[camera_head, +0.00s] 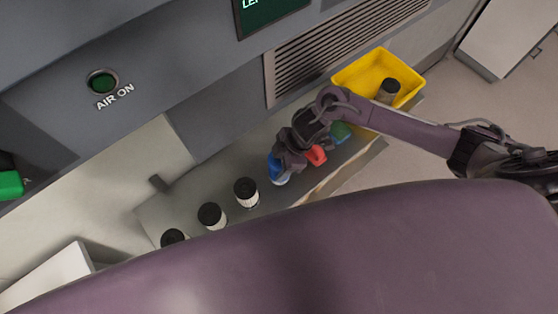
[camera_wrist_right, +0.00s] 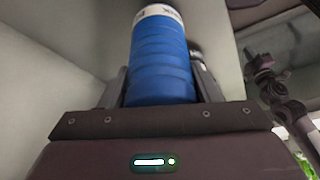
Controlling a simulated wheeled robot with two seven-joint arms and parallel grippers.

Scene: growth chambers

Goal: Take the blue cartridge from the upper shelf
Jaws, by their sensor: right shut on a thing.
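The blue cartridge (camera_head: 274,167) is at my right gripper (camera_head: 285,159), over the grey shelf (camera_head: 210,180) in the head view. In the right wrist view the blue cartridge (camera_wrist_right: 160,62) stands between the two fingers of my right gripper (camera_wrist_right: 162,88), with a white band at its far end. The right gripper is shut on it. I cannot tell whether the cartridge touches the shelf. My left gripper is not in view.
A red item (camera_head: 316,155) and a green item (camera_head: 341,132) are close to the right of the gripper. Several black-capped white jars, one here (camera_head: 246,193), stand to the left. A yellow bin (camera_head: 375,68) holds a dark-capped jar (camera_head: 388,91). A grey vented wall rises behind.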

